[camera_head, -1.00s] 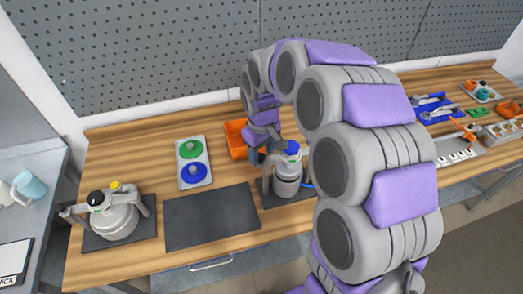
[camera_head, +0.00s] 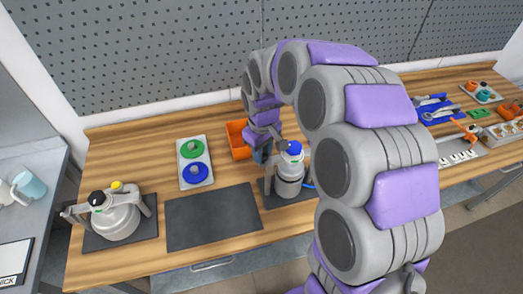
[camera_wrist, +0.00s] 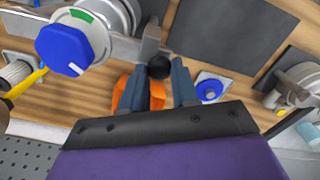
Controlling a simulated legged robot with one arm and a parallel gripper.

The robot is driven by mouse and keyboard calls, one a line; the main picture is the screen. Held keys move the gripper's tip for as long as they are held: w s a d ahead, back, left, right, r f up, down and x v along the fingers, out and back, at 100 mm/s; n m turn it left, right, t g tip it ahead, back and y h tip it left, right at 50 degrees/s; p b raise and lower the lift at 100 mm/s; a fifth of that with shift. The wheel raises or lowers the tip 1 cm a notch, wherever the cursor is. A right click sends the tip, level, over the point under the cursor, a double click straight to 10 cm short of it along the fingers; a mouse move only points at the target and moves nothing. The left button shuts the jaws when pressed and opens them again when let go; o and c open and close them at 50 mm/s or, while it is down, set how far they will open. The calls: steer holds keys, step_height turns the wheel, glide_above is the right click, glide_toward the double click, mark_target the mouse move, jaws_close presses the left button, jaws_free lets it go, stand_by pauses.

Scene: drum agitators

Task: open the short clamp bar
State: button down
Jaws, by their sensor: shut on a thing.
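A grey vessel (camera_head: 289,178) with a blue knob (camera_head: 292,148) stands on a dark pad in the head view. The blue knob also shows large at the upper left of the wrist view (camera_wrist: 63,48). A grey clamp bar (camera_wrist: 150,42) with a black ball end (camera_wrist: 159,67) lies beside it. My gripper (camera_wrist: 159,74) has its two blue-grey fingers on either side of the black ball and is shut on this end of the bar. In the head view my gripper (camera_head: 264,154) is at the vessel's upper left; the grip itself is too small to tell there.
An orange bin (camera_head: 238,141) stands just behind my gripper. A tray with green and blue round parts (camera_head: 194,153) lies to the left. A second vessel (camera_head: 116,221) stands at the far left. A dark empty mat (camera_head: 212,217) lies between the vessels.

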steer(key=shift+w+m, duration=0.3)
steer(key=w+d+m+p, duration=0.2)
steer(key=w+m+p, duration=0.3)
steer(key=w+m, duration=0.6)
steer(key=w+d+m+p, duration=0.3)
steer(key=w+d+m, duration=0.5)
steer(key=w+d, duration=0.2)
steer(key=shift+d, duration=1.1)
steer(key=shift+w, duration=0.1)
steer(key=c, duration=0.8)
jaws_free()
steer(key=shift+c, duration=0.2)
